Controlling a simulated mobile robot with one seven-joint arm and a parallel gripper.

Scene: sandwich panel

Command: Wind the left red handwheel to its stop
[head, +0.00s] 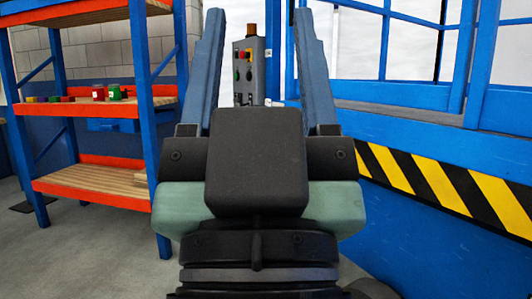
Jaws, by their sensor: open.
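No red handwheel can be made out in the head view. My gripper (258,20) fills the middle of the view, its two long blue-grey fingers spread wide and pointing up and away. It is open, with nothing held between the fingers. Its dark body hides the floor and whatever lies straight ahead low down. A grey control box (243,88) with small coloured buttons and an amber lamp on top shows between the fingers, farther back.
A blue and orange shelf rack (145,65) stands at left, with small red and green items (115,92) on a board. A blue structure (430,130) with a yellow-black striped band (440,185) runs close along the right. Grey floor (90,240) is clear at lower left.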

